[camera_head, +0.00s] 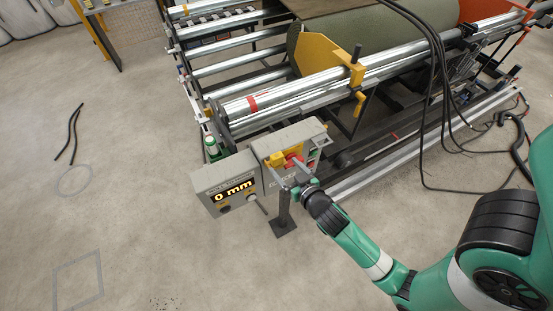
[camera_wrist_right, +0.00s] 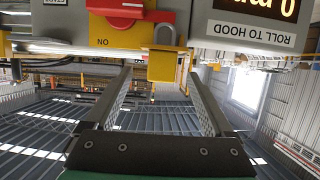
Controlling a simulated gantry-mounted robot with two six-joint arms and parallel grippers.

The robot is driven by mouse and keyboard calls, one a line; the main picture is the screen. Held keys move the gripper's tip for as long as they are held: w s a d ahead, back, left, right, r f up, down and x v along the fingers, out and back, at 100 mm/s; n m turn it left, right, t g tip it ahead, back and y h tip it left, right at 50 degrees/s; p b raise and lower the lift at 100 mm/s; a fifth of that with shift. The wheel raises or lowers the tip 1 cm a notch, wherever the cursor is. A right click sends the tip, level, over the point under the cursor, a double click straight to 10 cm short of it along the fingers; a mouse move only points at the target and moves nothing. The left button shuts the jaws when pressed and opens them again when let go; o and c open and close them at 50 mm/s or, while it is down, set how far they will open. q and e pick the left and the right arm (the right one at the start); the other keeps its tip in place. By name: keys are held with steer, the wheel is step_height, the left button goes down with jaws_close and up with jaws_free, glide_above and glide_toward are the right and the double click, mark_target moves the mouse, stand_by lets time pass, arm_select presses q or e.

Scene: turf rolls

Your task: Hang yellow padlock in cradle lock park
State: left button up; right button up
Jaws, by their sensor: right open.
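The yellow padlock (camera_wrist_right: 162,66) with a grey shackle shows in the right wrist view, beside a yellow switch plate (camera_wrist_right: 118,35) with a red handle (camera_wrist_right: 128,12). The shackle overlaps the plate's edge; I cannot tell how it is held. My right gripper (camera_wrist_right: 160,77) is open, its fingers on either side of the padlock in the picture, with no visible contact. In the head view the right gripper (camera_head: 290,174) is at the front of the grey control box (camera_head: 264,150), where the padlock is hard to make out. I cannot identify the cradle lock park. My left gripper is not in view.
A display box reading 0 mm (camera_head: 228,184) is left of the control box. A roller frame (camera_head: 290,90) carries a green roll (camera_head: 385,35) behind them. Black cables (camera_head: 437,80) hang at the right. The floor at left is mostly clear.

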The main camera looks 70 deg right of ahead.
mark_target(279, 161)
steer(key=x, duration=0.5)
steer(key=shift+w+d, duration=0.15)
steer(key=shift+w, duration=0.3)
jaws_close()
